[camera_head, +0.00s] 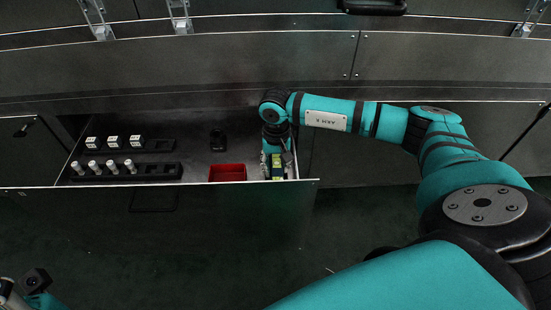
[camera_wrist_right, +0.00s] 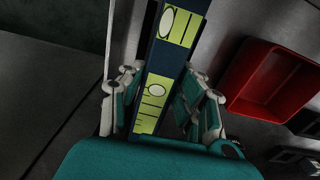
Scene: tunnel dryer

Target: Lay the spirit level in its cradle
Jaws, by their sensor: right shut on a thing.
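The spirit level, a dark blue bar with yellow-green labels, stretches up the middle of the right wrist view (camera_wrist_right: 162,58). In the head view its visible end (camera_head: 277,168) is at the right end of the open drawer. My right gripper (camera_wrist_right: 157,100) is shut on it, with one finger on each side; in the head view this gripper (camera_head: 276,157) reaches down into the drawer. I cannot make out the cradle, nor whether the level touches the drawer floor. Only a small part of my left arm shows at the bottom left corner of the head view.
The drawer's front edge (camera_head: 150,187) runs below its contents. A red tray (camera_head: 227,172) lies close left of the level. A small black object (camera_head: 218,140) is behind it. White cubes (camera_head: 113,141) and pale cylinders (camera_head: 111,166) stand in black holders at left.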

